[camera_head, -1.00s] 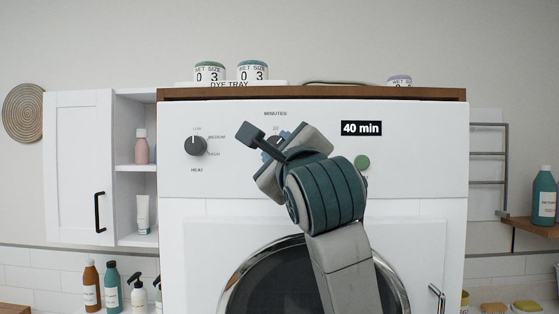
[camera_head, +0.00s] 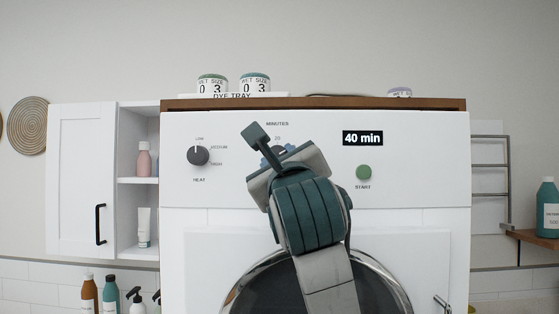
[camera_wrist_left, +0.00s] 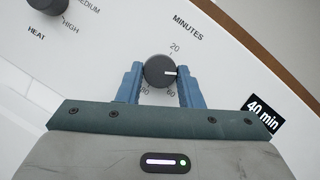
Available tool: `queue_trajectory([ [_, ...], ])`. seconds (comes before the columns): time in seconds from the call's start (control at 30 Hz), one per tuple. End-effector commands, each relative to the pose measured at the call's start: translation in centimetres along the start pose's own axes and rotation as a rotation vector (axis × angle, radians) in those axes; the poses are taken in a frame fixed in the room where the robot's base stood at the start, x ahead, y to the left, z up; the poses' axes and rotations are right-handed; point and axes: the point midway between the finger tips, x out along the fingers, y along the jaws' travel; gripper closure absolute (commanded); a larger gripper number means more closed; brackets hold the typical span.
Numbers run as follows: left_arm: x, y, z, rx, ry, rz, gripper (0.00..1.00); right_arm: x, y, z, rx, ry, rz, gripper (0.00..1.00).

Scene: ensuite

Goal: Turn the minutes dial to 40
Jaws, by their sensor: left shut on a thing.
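The minutes dial (camera_wrist_left: 158,70) is a round dark knob with a white mark, under the word MINUTES on the white machine's panel. In the left wrist view the mark points right, towards the right-hand finger, between the 20 and 60 labels. My left gripper (camera_wrist_left: 160,77) is shut on the dial, a blue finger at each side. In the head view the left gripper (camera_head: 278,154) covers most of the dial. The display (camera_head: 363,138) reads 40 min. It also shows in the left wrist view (camera_wrist_left: 262,112). My right gripper is not in view.
The heat dial (camera_head: 199,156) is left of the minutes dial, and the green start button (camera_head: 364,172) is to the right. Labelled jars (camera_head: 255,84) and a dye tray stand on the machine's wooden top (camera_head: 330,104). The round door (camera_head: 375,285) is below.

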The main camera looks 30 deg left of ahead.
Motion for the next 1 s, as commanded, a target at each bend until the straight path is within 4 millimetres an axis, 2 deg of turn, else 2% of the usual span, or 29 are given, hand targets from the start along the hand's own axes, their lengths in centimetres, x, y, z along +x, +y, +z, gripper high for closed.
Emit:
queue_trajectory([
  [0.07, 0.0, 0.0, -0.1, 0.0, 0.001, 0.0, 0.9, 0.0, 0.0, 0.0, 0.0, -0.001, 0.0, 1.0],
  [0.1, 0.0, 0.0, -0.1, 0.0, 0.001, 0.0, 0.65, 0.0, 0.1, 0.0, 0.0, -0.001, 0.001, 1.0],
  [0.2, 0.0, 0.0, -0.1, -0.001, 0.001, 0.0, 0.46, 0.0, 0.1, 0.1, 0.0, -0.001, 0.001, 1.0],
  [0.57, -0.3, 0.0, -0.1, -0.003, 0.0, 0.0, 0.45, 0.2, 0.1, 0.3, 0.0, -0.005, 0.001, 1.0],
  [0.8, -3.0, 0.1, -0.3, -0.006, 0.003, -0.004, 0.45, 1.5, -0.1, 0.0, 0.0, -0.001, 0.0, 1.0],
  [1.0, -4.0, 0.2, -0.5, -0.003, -0.001, 0.0, 0.45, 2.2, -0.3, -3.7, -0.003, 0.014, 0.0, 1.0],
])
